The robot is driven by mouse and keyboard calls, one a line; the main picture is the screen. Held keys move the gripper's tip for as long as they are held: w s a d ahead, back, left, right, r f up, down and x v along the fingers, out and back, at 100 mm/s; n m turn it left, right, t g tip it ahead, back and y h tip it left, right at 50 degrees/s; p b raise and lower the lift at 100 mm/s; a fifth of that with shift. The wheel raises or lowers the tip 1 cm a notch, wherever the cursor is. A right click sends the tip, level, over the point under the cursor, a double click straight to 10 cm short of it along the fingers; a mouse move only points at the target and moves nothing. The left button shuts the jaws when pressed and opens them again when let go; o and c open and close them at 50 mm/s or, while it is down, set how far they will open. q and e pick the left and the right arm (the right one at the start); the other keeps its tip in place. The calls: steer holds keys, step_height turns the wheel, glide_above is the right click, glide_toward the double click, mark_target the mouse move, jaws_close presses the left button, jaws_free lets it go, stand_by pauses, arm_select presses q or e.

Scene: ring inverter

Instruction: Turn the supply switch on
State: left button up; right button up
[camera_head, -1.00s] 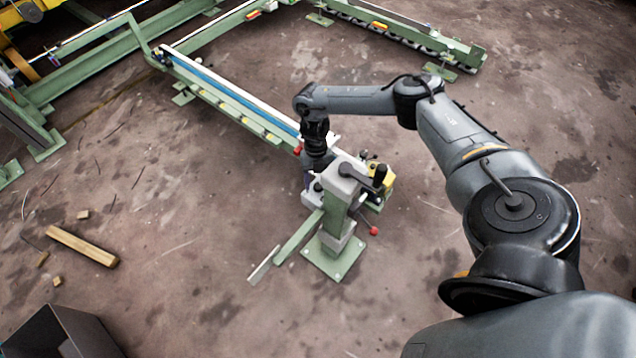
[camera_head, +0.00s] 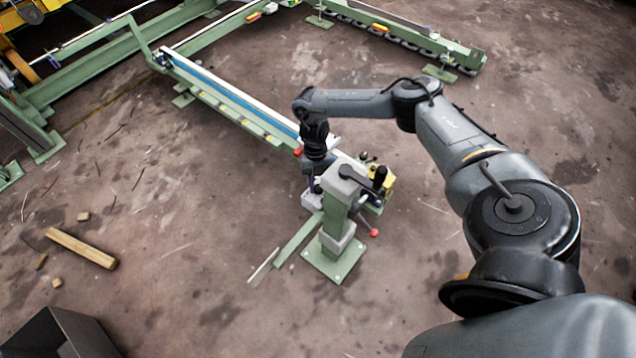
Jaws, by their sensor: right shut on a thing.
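My right gripper (camera_head: 312,186) points down at the left side of a green machine post (camera_head: 335,222) with a grey top. It is shut on a small part beside a light grey box (camera_head: 311,201); the fingertips and the part are mostly hidden by their small size and the wrist above them. I cannot make out the supply switch or its position clearly. My left gripper is not in view.
A long green rail with a blue strip (camera_head: 235,99) runs from the post to the upper left. A yellow part (camera_head: 384,185) and a red knob (camera_head: 374,232) are right of the post. Wooden pieces (camera_head: 82,248) and a dark bin (camera_head: 62,335) lie left.

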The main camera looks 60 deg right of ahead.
steer(key=n, duration=0.3)
steer(key=shift+w+g+h, duration=0.1)
steer(key=shift+g+h, duration=0.3)
steer(key=n+h+p, duration=0.1)
steer(key=n, duration=0.1)
steer(key=n+p, duration=0.1)
steer(key=n, duration=0.2)
steer(key=shift+a+r+g+h, duration=0.1)
steer(key=shift+a+g+h, duration=0.1)
steer(key=shift+g+h, duration=0.2)
steer(key=n+h, duration=0.1)
steer(key=n, duration=0.1)
steer(key=n+p, duration=0.1)
steer(key=n, duration=0.2)
steer(key=shift+a+h, duration=0.15)
steer(key=shift+h, duration=0.25)
steer(key=n+h+p, duration=0.1)
steer(key=n, duration=0.3)
steer(key=shift+h+p, duration=0.3)
steer(key=shift+n+t, duration=0.3)
steer(key=o, duration=1)
steer(key=shift+a, duration=0.1)
steer(key=shift+o, duration=0.2)
